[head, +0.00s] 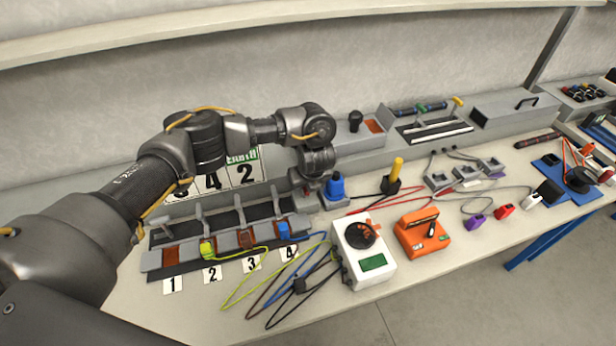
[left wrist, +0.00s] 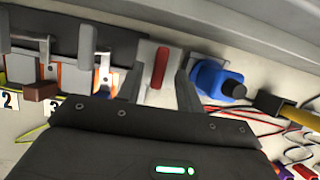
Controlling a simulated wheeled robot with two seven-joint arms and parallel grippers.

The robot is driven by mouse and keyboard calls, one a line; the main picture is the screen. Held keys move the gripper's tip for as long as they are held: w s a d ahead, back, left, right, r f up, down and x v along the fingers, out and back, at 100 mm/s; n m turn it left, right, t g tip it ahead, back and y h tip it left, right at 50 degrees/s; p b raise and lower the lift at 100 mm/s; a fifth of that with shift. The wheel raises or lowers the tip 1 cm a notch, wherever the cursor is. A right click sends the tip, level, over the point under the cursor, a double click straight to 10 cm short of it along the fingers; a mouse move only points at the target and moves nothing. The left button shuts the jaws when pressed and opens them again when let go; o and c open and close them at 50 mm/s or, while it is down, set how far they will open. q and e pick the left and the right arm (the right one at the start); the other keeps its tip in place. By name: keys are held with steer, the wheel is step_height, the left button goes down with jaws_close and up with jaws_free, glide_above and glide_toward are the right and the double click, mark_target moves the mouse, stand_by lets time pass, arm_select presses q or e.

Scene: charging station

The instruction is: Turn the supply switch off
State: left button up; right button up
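In the left wrist view a red switch lever (left wrist: 160,68) stands on a pale grey plate; I take it for the supply switch. My left gripper (left wrist: 158,88) is open, with one finger on each side of the lever as seen from the wrist. I cannot tell whether either finger touches it. In the head view my left gripper (head: 312,188) points down behind the numbered row, left of a blue plug-like piece (head: 336,187), and hides the lever. My right gripper is not in view.
The blue piece (left wrist: 218,80) stands close to the right of the gripper. A row of grey slots (head: 223,240) with upright levers lies to the left. A white box with a dial (head: 375,272) and an orange device (head: 425,236) stand in front, with loose cables between.

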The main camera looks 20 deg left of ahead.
arm_select(q)
steer(key=p+v, duration=0.2)
steer(key=v, duration=0.8)
steer(key=shift+f, duration=0.1)
